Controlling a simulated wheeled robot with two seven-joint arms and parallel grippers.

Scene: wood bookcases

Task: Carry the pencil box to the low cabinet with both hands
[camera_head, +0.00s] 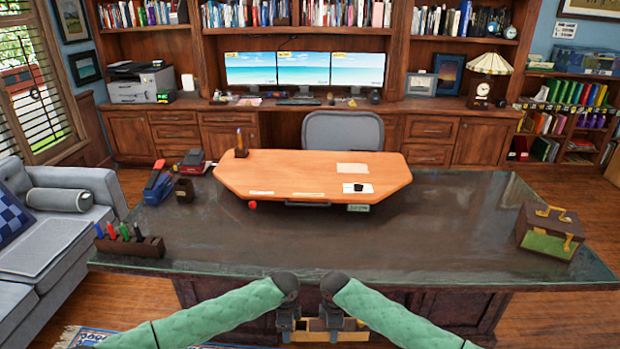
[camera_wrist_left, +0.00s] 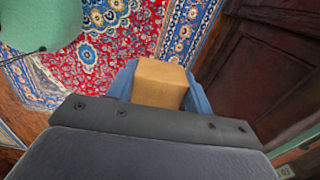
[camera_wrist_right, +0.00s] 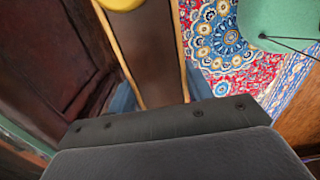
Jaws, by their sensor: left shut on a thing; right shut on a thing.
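A wooden box, which I take to be the pencil box (camera_head: 320,337), is at the bottom of the head view, in front of the desk and below its top. My left gripper (camera_head: 287,328) and right gripper (camera_head: 331,320) are both shut on it, side by side. In the left wrist view a tan wooden end of the box (camera_wrist_left: 159,82) sits between the blue fingers. In the right wrist view a dark panel with pale edges (camera_wrist_right: 148,60) lies between the fingers. Most of the box is hidden. Low wooden cabinets (camera_head: 170,133) run along the back wall.
The glass-topped desk (camera_head: 420,235) is right ahead, with a raised wooden board (camera_head: 310,175), a pen holder (camera_head: 130,243) and a strapped case (camera_head: 548,232). A sofa (camera_head: 60,235) stands left. A patterned rug (camera_wrist_left: 95,60) lies below. Floor shows at right.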

